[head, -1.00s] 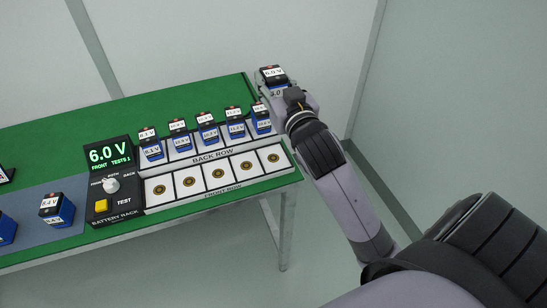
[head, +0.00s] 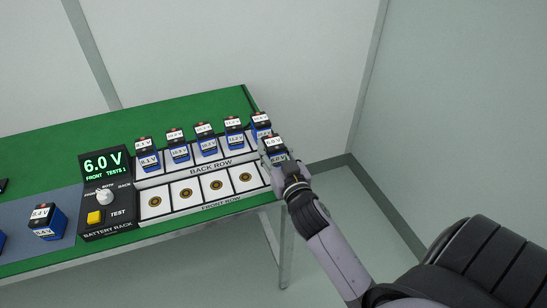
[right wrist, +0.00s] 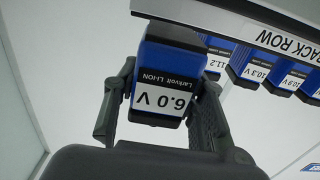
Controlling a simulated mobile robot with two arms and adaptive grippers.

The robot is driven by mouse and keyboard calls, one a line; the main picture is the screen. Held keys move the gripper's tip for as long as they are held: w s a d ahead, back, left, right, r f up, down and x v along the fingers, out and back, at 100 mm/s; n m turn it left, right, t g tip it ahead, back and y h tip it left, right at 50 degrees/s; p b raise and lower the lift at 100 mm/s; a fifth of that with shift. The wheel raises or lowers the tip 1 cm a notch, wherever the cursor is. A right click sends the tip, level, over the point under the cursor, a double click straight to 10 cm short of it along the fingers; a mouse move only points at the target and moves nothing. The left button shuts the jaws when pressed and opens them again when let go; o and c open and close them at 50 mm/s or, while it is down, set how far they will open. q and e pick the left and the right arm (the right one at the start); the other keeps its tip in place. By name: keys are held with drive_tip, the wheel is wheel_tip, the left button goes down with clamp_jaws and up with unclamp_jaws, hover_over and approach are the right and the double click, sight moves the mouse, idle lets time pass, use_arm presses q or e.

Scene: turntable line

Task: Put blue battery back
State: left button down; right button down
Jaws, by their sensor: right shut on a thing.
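My right gripper (head: 270,160) is shut on a blue battery (head: 277,152) with a white label reading 6.0 V. In the right wrist view the battery (right wrist: 165,75) is between the two fingers of my right gripper (right wrist: 160,100). In the head view it is at the right end of the front row (head: 200,191), in front of the rightmost back-row battery (head: 261,126). Whether its base touches the pad is hidden. Several round contacts to its left are bare. My left gripper is not in view.
Several blue batteries stand in the back row (head: 207,147). The tester panel (head: 108,204) shows 6.0 V and has a yellow button (head: 95,217). Another battery (head: 47,222) stands on the grey area at left. The green table (head: 190,108) ends just right of the rack.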

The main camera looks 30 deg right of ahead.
wheel_tip(320, 180, down, 2)
drive_tip(key=shift+f, duration=0.2)
drive_tip(key=shift+f, duration=0.2)
drive_tip(key=c, duration=1)
unclamp_jaws()
